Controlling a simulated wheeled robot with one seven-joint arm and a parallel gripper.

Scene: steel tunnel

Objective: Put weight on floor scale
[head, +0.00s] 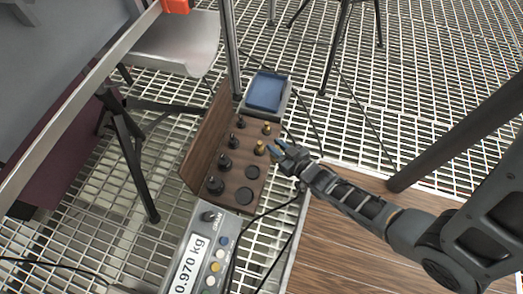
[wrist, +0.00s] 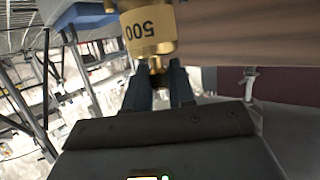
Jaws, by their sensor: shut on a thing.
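In the wrist view a brass weight (wrist: 148,30) marked 500 is gripped by its narrow knob between my gripper's two dark fingers (wrist: 160,88). In the head view my gripper (head: 277,150) is at the right side of a wooden weight block (head: 226,143), beside a brass weight (head: 259,148). Whether the held weight is clear of the block cannot be told. A grey scale unit (head: 207,262) at the bottom shows 0.970 kg and has coloured buttons. A dark knobbed piece (head: 212,217) is at its far end. Which surface is the floor scale's platform is unclear.
A wooden board (head: 345,245) lies at lower right. Black cables, thin legs and a thick dark post (head: 455,145) cross the steel grating.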

